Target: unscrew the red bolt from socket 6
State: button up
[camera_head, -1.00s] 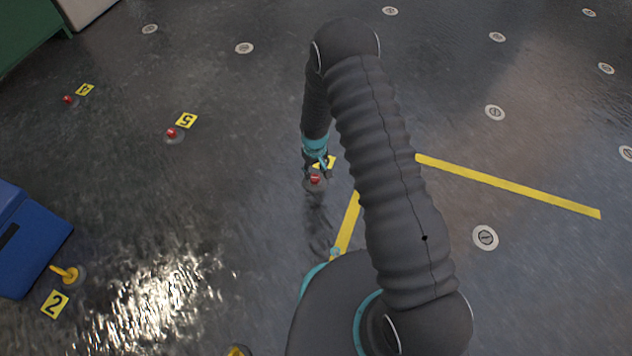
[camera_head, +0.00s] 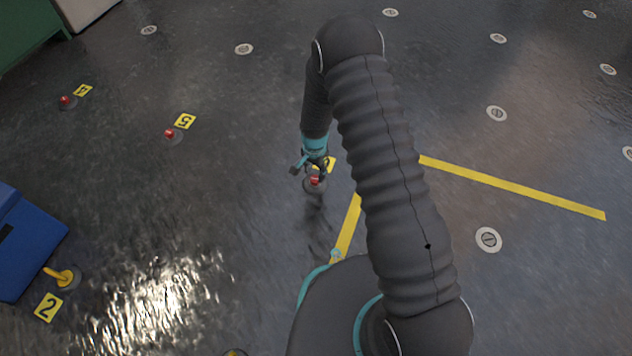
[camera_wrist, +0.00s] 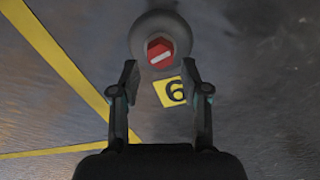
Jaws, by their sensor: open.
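The red bolt (camera_head: 315,181) stands in a round grey socket (camera_head: 308,188) on the floor. In the wrist view the bolt (camera_wrist: 160,52) has a red hexagonal head with a pale bar across it. The grey socket (camera_wrist: 139,38) surrounds it, and a yellow plate marked 6 (camera_wrist: 171,92) lies just beside it. My gripper (camera_wrist: 161,75) is open, its two fingers pointing toward the bolt. The bolt head lies just beyond the fingertips, between their lines, with nothing held. In the head view my gripper (camera_head: 311,170) is right at the bolt and partly hides the number plate.
Other red bolts stand at plate 5 (camera_head: 185,121) and plate 4 (camera_head: 83,91) to the left. A yellow bent handle (camera_head: 65,275) is near plate 2 (camera_head: 48,307), beside a blue box (camera_head: 25,245). Yellow floor lines (camera_head: 510,187) run nearby. Flat floor discs lie right.

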jog(key=n, duration=1.7)
jog(key=shift+n, duration=0.3)
jog(key=n, duration=0.6)
jog(key=m, duration=0.4)
jog(key=shift+m, duration=0.4)
jog(key=m, duration=0.8)
jog(key=shift+m, duration=0.4)
jog(key=m, duration=0.8)
jog(key=shift+m, duration=0.3)
jog(key=m, duration=0.8)
jog(key=shift+m, duration=0.4)
jog(key=m, duration=0.5)
